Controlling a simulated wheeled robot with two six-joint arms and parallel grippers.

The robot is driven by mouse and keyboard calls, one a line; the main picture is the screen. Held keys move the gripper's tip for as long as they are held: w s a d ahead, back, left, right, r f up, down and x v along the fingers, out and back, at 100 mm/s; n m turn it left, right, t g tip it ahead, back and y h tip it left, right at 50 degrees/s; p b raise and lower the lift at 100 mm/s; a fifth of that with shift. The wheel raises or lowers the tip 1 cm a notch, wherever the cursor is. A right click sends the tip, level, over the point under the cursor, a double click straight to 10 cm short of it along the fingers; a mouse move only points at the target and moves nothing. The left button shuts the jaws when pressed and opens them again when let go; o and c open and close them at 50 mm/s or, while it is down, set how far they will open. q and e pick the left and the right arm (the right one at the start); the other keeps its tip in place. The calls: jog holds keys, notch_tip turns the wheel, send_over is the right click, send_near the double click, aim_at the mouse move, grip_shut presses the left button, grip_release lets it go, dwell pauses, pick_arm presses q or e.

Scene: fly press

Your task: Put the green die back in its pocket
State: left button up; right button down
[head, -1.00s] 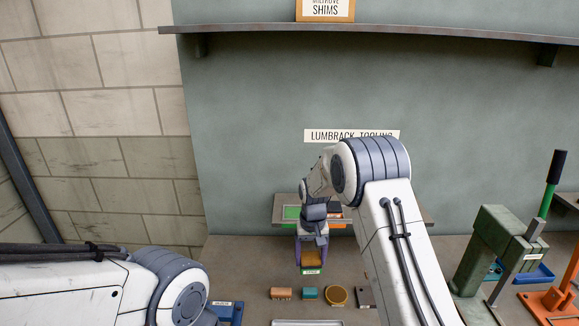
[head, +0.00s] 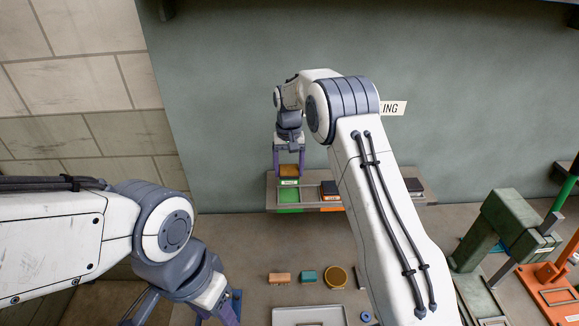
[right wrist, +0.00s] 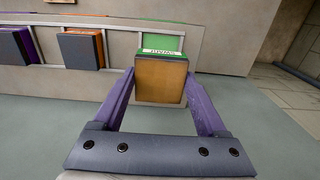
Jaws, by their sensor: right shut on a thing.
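My right gripper (head: 289,172) is shut on the green die (head: 289,170), a block with a brown face and a green edge with a white label. It is held up in front of the wall rack (head: 428,187), just above the green-backed pocket (head: 289,195) at the rack's left end. In the right wrist view the die (right wrist: 160,82) sits between the purple fingers (right wrist: 160,88), with the green pocket (right wrist: 167,42) partly hidden behind it. My left gripper (head: 185,318) is at the bottom left, fingers apart, tips cut off by the frame.
The orange die (right wrist: 82,48) and a purple one (right wrist: 15,46) stand in neighbouring pockets. The bench holds a brown block (head: 279,279), a teal block (head: 308,276), a gold disc (head: 335,276) and a grey tray (head: 310,310). A green press (head: 510,225) stands right.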

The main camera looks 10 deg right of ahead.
jog(key=shift+f+b, duration=1.45)
jog(key=shift+f, duration=0.55)
jog(key=shift+f+b, duration=0.4)
jog(key=shift+f, duration=0.5)
jog(key=shift+s, duration=0.15)
jog(key=shift+f, duration=0.5)
dwell(0.9)
